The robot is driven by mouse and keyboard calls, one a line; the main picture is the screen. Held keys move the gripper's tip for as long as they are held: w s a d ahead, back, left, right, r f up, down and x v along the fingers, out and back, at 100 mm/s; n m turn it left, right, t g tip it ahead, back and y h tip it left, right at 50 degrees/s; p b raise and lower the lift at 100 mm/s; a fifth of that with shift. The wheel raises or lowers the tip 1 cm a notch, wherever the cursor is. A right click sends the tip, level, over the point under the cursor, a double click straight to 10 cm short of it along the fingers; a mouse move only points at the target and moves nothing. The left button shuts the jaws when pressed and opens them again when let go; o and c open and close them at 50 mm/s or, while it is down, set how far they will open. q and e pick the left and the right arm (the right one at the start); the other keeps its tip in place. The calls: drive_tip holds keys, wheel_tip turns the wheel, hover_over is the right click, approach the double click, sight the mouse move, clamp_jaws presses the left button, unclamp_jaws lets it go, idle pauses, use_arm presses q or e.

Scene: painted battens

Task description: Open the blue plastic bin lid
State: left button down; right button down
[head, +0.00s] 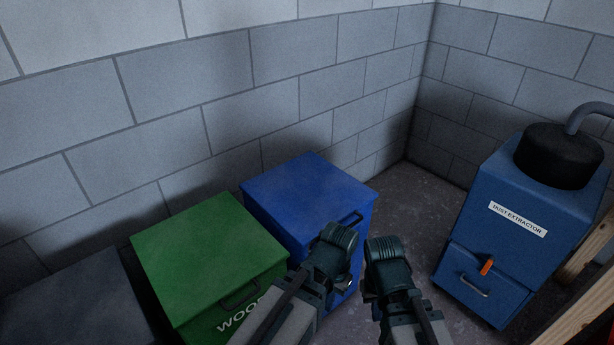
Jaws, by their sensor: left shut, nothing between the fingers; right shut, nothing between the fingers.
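The blue bin (277,229) stands against the block wall, left of the corner, with its flat blue lid (308,190) down. A dark handle (350,218) sits at the lid's front right edge. My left gripper (340,236) is shut and empty, and in the picture it overlaps the bin's front just below the handle. I cannot tell whether it touches the bin. My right gripper (383,247) is shut and empty, to the right of the bin in the picture. My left arm hides part of the bin's front.
A green bin (205,255) with partly hidden white lettering stands close on the left, and a dark grey bin (75,300) beyond it. A blue dust extractor (500,240) stands at the right by a wooden frame (580,310). Bare floor (415,205) lies between bin and extractor.

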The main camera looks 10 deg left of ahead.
use_arm(q)
drive_tip(key=shift+h, duration=0.3)
drive_tip(key=shift+r+p, duration=1.6)
drive_tip(key=shift+r, duration=0.5)
wheel_tip(320, 180, up, 11)
drive_tip(key=w+a+g+h+p, duration=0.1)
drive_tip(key=a+p, duration=0.1)
drive_tip(key=p, duration=0.8)
drive_tip(key=shift+w, duration=0.2)
drive_tip(key=w+a+r+g+h+p, duration=0.1)
drive_tip(key=w+a+r+p, duration=0.1)
drive_tip(key=r+p, duration=0.8)
drive_tip(key=shift+w+a+h, duration=0.3)
drive_tip(key=shift+a, duration=0.5)
